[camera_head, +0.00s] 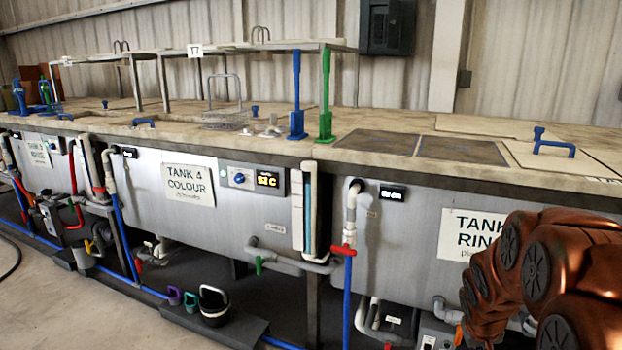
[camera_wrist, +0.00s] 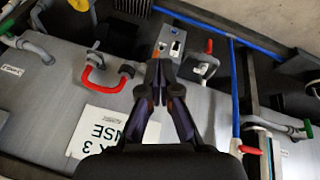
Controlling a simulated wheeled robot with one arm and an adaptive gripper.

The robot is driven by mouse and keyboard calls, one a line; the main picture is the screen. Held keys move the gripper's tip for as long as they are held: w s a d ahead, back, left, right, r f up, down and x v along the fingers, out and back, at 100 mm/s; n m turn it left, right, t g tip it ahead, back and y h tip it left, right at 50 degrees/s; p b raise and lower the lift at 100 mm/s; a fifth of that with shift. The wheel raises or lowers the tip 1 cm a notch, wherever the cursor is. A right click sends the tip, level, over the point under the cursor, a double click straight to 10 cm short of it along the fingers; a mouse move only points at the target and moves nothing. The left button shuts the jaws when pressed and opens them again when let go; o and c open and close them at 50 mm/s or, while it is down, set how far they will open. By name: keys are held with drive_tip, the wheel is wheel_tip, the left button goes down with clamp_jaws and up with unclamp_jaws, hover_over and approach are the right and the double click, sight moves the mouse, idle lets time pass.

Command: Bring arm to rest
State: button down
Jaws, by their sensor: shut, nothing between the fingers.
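My arm (camera_head: 548,272) shows at the lower right of the head view as folded copper-brown links in front of the rinse tank. My gripper is out of the head view. In the wrist view my gripper (camera_wrist: 161,68) is in the middle, its dark fingers together at the tips with nothing between them. Behind it is a grey tank front with a white sign (camera_wrist: 112,125) that appears upside down. I cannot tell from this view how far the fingertips are from the tank front.
A row of tanks with a worktop (camera_head: 250,140) runs across the view. A red handle (camera_wrist: 100,75) and a blue pipe (camera_wrist: 234,90) are near the gripper in the wrist view. A black bucket (camera_head: 214,305) stands low in front.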

drive_tip(key=s+a+r+g+y+p, duration=0.1)
drive_tip(key=s+a+r+p, duration=0.3)
drive_tip(key=s, duration=0.6)
drive_tip(key=s+a+r+g+y+p, duration=0.1)
drive_tip(key=s+a+r+p, duration=0.3)
drive_tip(key=s+a+r, duration=0.4)
drive_tip(key=s+a+r+n+g+y+p, duration=0.1)
drive_tip(key=s+a+r+g+p, duration=0.2)
drive_tip(key=s+a+r, duration=0.3)
drive_tip(key=s+r+p, duration=0.1)
drive_tip(key=s+r, duration=0.2)
drive_tip(key=s, duration=0.4)
drive_tip(key=shift+a+r+p, duration=0.35)
drive_tip(key=shift+p, duration=0.05)
